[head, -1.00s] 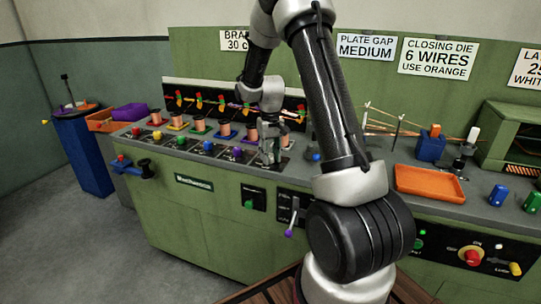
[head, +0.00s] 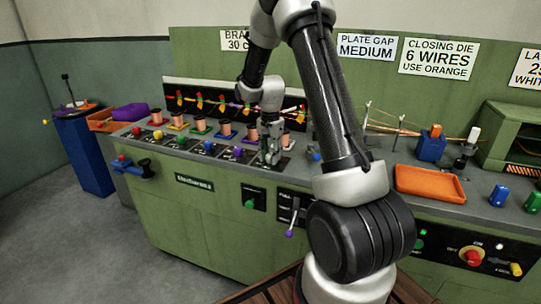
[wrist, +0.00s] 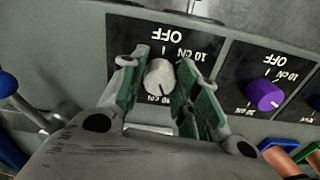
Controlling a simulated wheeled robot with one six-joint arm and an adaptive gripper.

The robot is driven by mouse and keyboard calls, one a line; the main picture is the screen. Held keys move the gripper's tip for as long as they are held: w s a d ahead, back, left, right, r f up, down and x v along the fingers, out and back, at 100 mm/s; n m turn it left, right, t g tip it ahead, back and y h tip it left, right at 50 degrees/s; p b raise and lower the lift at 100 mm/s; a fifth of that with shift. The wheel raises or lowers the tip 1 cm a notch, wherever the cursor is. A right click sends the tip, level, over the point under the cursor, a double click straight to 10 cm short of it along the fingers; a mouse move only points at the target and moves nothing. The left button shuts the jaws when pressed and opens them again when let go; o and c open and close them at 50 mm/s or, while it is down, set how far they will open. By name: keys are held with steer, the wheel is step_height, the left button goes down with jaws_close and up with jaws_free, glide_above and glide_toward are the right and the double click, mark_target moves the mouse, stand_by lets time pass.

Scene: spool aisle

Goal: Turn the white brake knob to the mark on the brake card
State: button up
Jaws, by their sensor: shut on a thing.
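The white brake knob (wrist: 159,77) sits on a black dial plate in the wrist view. The plate's markings appear upside down, with OFF above the knob and cN values around it. My gripper (wrist: 157,82) is shut on the knob, one green-padded finger on each side. A dark line on the knob's lower edge points toward a cN mark whose first digit I cannot read surely. In the head view my gripper (head: 271,157) hides the knob. The brake card (head: 234,41) on the back wall is partly covered by my arm; "BRA" and "30 c" show.
A purple knob (wrist: 264,95) on its own plate is to the right in the wrist view. Several copper spools and other coloured knobs line the green bench in the head view. An orange tray (head: 430,182) lies right of my arm. A purple-tipped lever (head: 290,233) is on the bench front.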

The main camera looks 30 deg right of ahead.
mark_target(270, 155)
steer(key=shift+w+m, duration=0.1)
steer(key=shift+m, duration=1.5)
steer(key=shift+r, duration=0.1)
steer(key=o, duration=1)
step_height(270, 155, up, 12)
steer(key=shift+f, duration=0.1)
